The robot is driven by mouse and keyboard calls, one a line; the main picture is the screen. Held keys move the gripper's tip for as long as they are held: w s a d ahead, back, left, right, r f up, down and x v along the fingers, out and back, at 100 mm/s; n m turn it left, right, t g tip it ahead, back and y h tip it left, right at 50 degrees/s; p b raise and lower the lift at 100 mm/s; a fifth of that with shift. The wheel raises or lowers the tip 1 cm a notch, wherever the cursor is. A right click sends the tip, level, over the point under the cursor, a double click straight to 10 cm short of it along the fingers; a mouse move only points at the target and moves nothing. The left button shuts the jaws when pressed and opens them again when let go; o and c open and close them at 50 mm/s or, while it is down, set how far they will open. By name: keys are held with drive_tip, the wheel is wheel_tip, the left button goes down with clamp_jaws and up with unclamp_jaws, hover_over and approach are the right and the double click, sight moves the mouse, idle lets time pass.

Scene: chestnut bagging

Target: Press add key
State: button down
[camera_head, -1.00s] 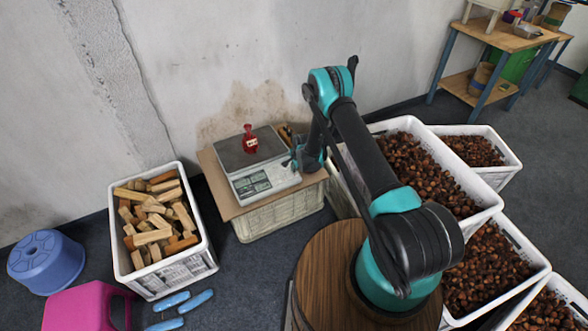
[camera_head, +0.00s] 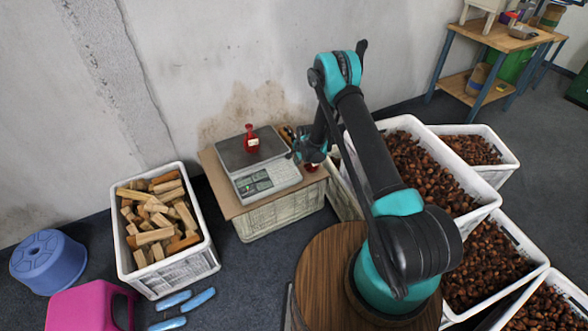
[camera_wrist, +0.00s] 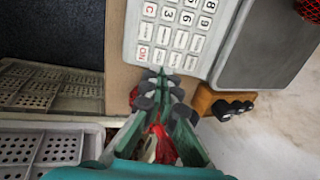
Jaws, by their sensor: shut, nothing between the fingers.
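The white scale (camera_head: 268,180) with a grey weighing plate (camera_head: 236,156) stands on a cardboard sheet over a crate. A red net bag (camera_head: 252,145) sits upright on the plate. My gripper (camera_head: 298,156) is at the scale's right side. In the wrist view my gripper (camera_wrist: 162,78) is shut and empty, its tips over the bottom edge of the keypad (camera_wrist: 170,38). Whether the tips touch a key is unclear.
Another red item (camera_wrist: 162,147) lies beneath my fingers. A wooden piece with black knobs (camera_wrist: 226,104) is beside the scale. A crate of wood blocks (camera_head: 205,240) stands left, chestnut crates (camera_head: 492,222) right. A blue stool (camera_head: 48,262) is at far left.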

drive_tip(key=v, duration=0.7)
drive_tip(key=shift+r, duration=0.2)
drive_tip(key=shift+s, duration=0.1)
idle(1.2)
drive_tip(key=s+d+r+n, duration=0.2)
drive_tip(key=s+d+r, duration=0.25)
drive_tip(key=r, duration=0.35)
drive_tip(key=s+d+r+n+h, duration=0.1)
drive_tip(key=s+d+r, duration=0.3)
drive_tip(key=r, duration=0.5)
drive_tip(key=s+d+r+n, duration=0.2)
drive_tip(key=s+d+r, duration=0.1)
drive_tip(key=d+r, duration=0.4)
drive_tip(key=s+d+r+n, duration=0.2)
drive_tip(key=s+d, duration=0.1)
drive_tip(key=s, duration=0.5)
drive_tip(key=s+d+r+n, duration=0.2)
drive_tip(key=s+d, duration=0.1)
drive_tip(key=s, duration=0.6)
drive_tip(key=s+d+r+n+t+h, duration=0.1)
drive_tip(key=s+d, duration=0.3)
drive_tip(key=s, duration=0.5)
drive_tip(key=shift+r+n, duration=0.6)
drive_tip(key=shift+r, duration=0.2)
